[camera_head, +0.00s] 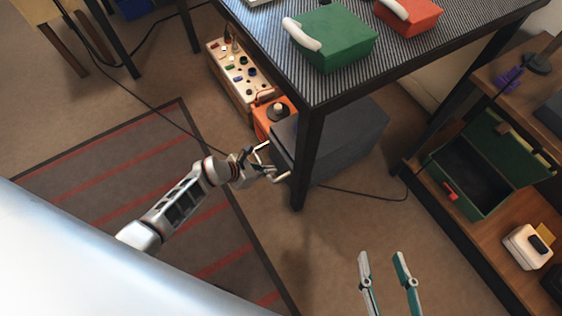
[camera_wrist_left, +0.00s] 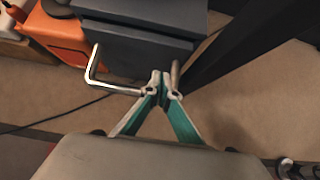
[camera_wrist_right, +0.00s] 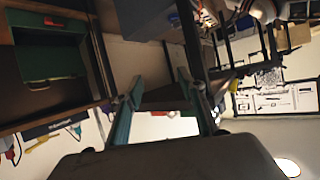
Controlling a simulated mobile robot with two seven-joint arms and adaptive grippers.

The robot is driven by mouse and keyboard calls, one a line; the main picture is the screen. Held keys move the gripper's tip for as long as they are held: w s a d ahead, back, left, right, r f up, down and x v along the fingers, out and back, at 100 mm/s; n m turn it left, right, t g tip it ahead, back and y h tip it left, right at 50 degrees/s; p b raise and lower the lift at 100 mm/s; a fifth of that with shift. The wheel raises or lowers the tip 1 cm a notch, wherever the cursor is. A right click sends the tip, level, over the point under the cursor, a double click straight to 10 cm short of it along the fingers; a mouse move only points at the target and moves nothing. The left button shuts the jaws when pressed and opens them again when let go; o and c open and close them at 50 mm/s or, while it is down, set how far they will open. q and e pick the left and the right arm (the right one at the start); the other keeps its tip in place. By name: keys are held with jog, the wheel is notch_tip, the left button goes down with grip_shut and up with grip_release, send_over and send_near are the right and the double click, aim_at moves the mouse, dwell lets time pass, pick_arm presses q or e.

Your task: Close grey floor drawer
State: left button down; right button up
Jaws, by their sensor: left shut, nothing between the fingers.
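The grey floor drawer unit (camera_head: 345,142) stands on the floor under the table, partly behind a black table leg. Its front faces left, with a bent metal handle (camera_head: 283,178) sticking out. In the left wrist view the grey drawer front (camera_wrist_left: 135,52) is at the top, with the handle (camera_wrist_left: 93,70) below it. How far the drawer stands out is hard to tell. My left gripper (camera_head: 268,170) is at the handle, fingers shut and empty. Its tips (camera_wrist_left: 160,82) overlap the handle bar in view; I cannot tell whether they touch. My right gripper (camera_head: 382,256) is open and empty over bare floor.
The black table leg (camera_head: 304,165) stands close beside my left gripper. A cable (camera_head: 350,192) crosses the floor. A shelf with a green case (camera_head: 447,167) is at right.

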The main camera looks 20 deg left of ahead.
aim_at(287, 160)
pick_arm(q)
jog(key=shift+w+d+r, duration=0.1)
jog(key=shift+w+d, duration=0.5)
jog(key=shift+w, duration=0.2)
jog(key=shift+w+d+r, duration=0.1)
jog(key=shift+w+d, duration=0.5)
jog(key=shift+w, duration=0.2)
pick_arm(e)
jog(key=shift+s+a+f, duration=0.1)
jog(key=shift+a+f, duration=0.05)
jog(key=shift+a, duration=0.1)
pick_arm(q)
jog(key=shift+w+d+r, duration=0.1)
jog(key=shift+w+d, duration=0.55)
jog(key=shift+w, duration=0.1)
jog(key=shift+w+d, duration=0.15)
jog(key=shift+w, duration=0.15)
pick_arm(e)
jog(key=shift+d, duration=0.2)
pick_arm(q)
jog(key=shift+w, duration=0.1)
pick_arm(e)
jog(key=shift+s, duration=0.15)
